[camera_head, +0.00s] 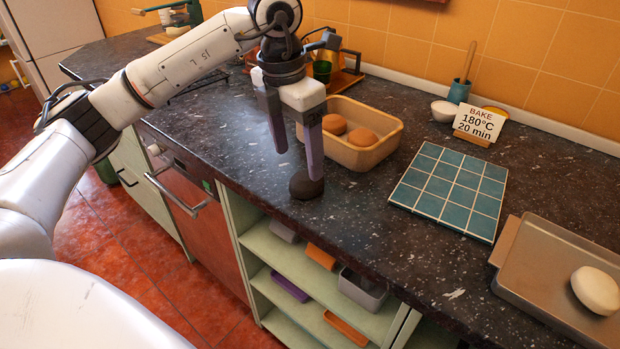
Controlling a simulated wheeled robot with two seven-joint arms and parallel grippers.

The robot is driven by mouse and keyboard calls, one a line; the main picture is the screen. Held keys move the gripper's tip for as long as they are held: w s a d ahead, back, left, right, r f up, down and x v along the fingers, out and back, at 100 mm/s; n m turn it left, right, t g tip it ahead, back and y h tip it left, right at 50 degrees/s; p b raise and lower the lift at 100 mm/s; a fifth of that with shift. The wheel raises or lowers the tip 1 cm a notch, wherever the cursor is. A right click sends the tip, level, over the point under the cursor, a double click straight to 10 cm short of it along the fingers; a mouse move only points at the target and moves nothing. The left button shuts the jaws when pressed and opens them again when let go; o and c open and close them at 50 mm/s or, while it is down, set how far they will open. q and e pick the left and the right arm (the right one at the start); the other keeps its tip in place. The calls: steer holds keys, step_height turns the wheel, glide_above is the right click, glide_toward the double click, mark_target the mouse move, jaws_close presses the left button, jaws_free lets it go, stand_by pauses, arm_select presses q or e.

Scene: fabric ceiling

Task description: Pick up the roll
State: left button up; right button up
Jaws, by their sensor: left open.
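A dark, round roll (305,187) sits on the speckled dark worktop near its front edge. My left gripper (297,163) points down over it with its two fingers apart. One fingertip overlaps the top of the dark roll in the picture; I cannot tell whether they touch. The other finger is to the left of the roll and higher in the picture. Nothing shows held between the fingers. Two brown rolls (362,137) lie in a tan rectangular basket (372,158) just behind. A pale roll (596,290) lies on a metal tray (545,262) at the right. My right gripper is not in view.
A teal tiled board (449,190) lies between basket and tray. Open shelves (330,275) are below the worktop. The front worktop before the board is clear.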

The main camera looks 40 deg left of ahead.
mark_target(306, 174)
arm_select(q)
steer(key=shift+w+d+f+p, duration=0.1)
steer(key=shift+w+d+f, duration=0.1)
steer(key=shift+f, duration=0.85)
steer(key=shift+w+d+f+p, duration=0.15)
steer(key=shift+w+f, duration=0.05)
steer(key=shift+f, duration=0.8)
steer(key=shift+w+d+f+p, duration=0.1)
steer(key=shift+w+d+f, duration=0.1)
steer(key=shift+f, duration=0.85)
steer(key=c, duration=1.1)
